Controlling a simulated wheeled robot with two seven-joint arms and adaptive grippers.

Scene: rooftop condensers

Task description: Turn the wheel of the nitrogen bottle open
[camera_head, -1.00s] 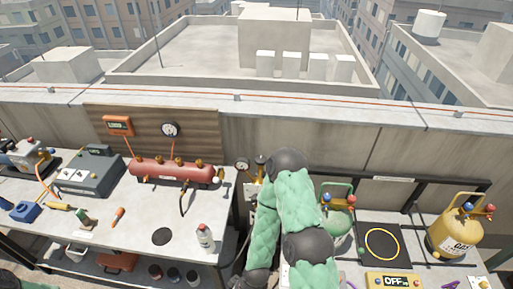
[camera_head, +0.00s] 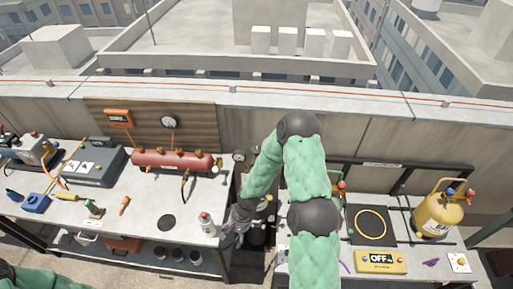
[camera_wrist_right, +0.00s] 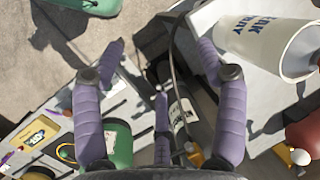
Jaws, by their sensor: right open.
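The nitrogen bottle (camera_wrist_right: 181,112) appears in the right wrist view as a dark cylinder with a white label, partly hidden by a finger. Brass fittings (camera_wrist_right: 195,155) show near it, but I cannot make out the wheel clearly. In the head view the bottle (camera_head: 259,234) stands in the gap between the two tables, mostly behind my right arm. My right gripper (camera_head: 236,228) points down beside it, near the left table's right edge. Its purple fingers (camera_wrist_right: 160,65) are spread and empty in the wrist view. My left gripper is out of view; only a bit of its sleeve shows.
A white leak spray bottle (camera_head: 206,224) stands close to my right gripper on the left table's edge. A red manifold (camera_head: 172,160) lies behind it. A green bottle (camera_wrist_right: 119,143) and a yellow bottle (camera_head: 438,211) are on the right side. A dark hose (camera_wrist_right: 181,62) passes the fingers.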

